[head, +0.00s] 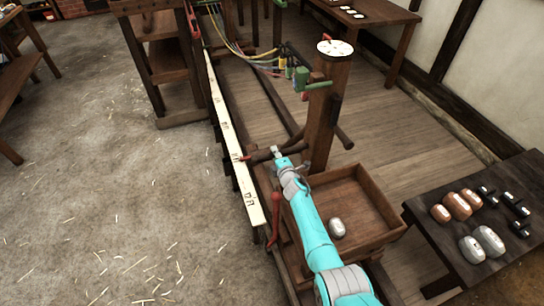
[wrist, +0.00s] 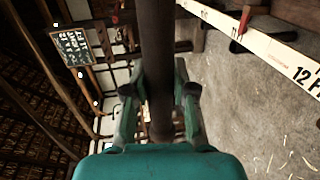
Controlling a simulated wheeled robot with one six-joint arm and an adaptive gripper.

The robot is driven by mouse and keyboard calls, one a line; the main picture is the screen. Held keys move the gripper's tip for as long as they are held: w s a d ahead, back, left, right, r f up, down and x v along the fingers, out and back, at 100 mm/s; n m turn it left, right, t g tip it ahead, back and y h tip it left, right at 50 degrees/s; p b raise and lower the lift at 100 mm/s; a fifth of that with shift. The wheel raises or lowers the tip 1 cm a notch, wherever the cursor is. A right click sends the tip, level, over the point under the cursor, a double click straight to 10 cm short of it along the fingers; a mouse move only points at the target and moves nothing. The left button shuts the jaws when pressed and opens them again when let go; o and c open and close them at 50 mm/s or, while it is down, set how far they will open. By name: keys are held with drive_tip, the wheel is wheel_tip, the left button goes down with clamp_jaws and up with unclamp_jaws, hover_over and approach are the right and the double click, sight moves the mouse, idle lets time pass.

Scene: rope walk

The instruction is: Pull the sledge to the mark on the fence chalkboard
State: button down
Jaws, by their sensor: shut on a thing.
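The sledge is a wooden frame with a thick upright post (head: 323,120) and an open wooden tray (head: 372,187) holding one grey weight (head: 337,228). A dark handle bar (head: 262,155) sticks out to the left of the post. My gripper (head: 277,152) is on this bar; in the wrist view its fingers (wrist: 159,100) are closed around the dark bar (wrist: 157,45). The long white fence scale (head: 232,145) runs beside the sledge, with a small red pointer (head: 243,158) at its edge. A small chalkboard (wrist: 72,46) hangs in the wrist view; its writing is too small to read.
A dark table (head: 440,235) with several weights stands at the right. Coloured strands (head: 245,55) run from the far frame to the post's head. A red crank lever (head: 275,220) stands near the scale's near end. Open floor lies left of the fence.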

drive_tip(key=c, duration=0.9)
unclamp_jaws()
drive_tip(key=shift+s, duration=0.2)
drive_tip(key=shift+v, duration=3.55)
